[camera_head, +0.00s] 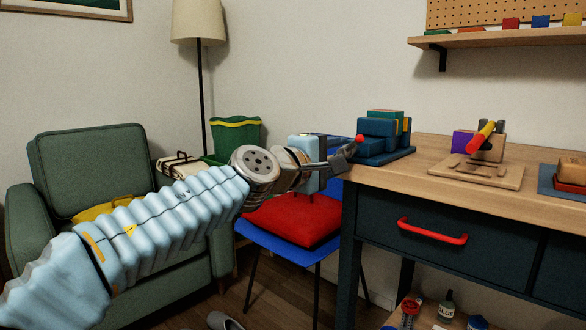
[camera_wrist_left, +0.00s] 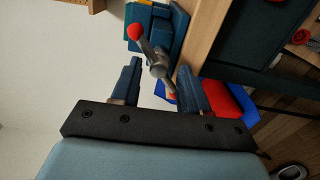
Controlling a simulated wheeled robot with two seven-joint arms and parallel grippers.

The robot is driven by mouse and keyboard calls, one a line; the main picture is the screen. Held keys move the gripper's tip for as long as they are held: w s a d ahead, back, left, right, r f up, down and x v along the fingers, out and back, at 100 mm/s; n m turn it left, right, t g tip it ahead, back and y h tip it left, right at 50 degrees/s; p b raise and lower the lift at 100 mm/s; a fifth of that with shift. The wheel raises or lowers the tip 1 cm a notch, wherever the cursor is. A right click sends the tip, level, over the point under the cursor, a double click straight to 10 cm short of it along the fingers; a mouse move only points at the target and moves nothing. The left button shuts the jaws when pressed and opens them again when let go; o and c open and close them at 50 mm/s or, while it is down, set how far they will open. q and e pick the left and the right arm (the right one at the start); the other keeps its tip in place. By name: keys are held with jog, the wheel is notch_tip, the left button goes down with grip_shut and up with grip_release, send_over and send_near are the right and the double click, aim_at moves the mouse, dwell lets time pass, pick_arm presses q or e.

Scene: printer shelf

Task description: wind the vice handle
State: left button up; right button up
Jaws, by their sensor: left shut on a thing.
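My left gripper (camera_head: 349,152) reaches the vice's left side. Its two dark fingers (camera_wrist_left: 160,74) stand on either side of the handle's hub end and are shut on it. Their exact contact is hard to see.
A drawer with a red pull (camera_head: 432,231) is below. A blue chair with a red cushion (camera_head: 292,222) stands under my left forearm. A green armchair (camera_head: 95,165) is at left.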

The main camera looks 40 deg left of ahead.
pick_arm(q)
jog(key=s+a+b, duration=0.1)
jog(key=s, duration=1.2)
dwell(0.4)
jog(key=shift+b, duration=0.35)
jog(key=shift+s, duration=0.1)
jog(key=s+a, duration=0.1)
jog(key=s, duration=1.2)
jog(key=shift+s+p, duration=0.3)
jog(key=shift+p, duration=0.15)
